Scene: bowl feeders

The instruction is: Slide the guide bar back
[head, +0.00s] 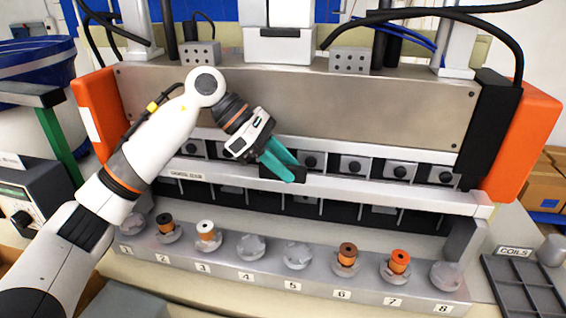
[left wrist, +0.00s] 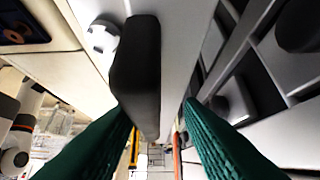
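The guide bar (head: 400,191) is a long silver bar across the front of the machine, with a small label near its left end. A black handle (head: 268,172) sits on it left of the middle. My left gripper (head: 293,172) reaches down to this handle, its teal fingers partly covering it. In the left wrist view, the black handle (left wrist: 136,75) shows between the spread fingers (left wrist: 158,115), close to the left finger, with a visible gap to the right one. The gripper looks open, not closed on the handle. My right gripper is not in view.
Below the bar, a grey ledge (head: 220,268) has numbered stations, some holding coil spools such as an orange one (head: 399,262). Orange end blocks (head: 522,140) flank the machine. A dark compartment tray (head: 525,285) lies at the right. A control box (head: 35,190) stands at the left.

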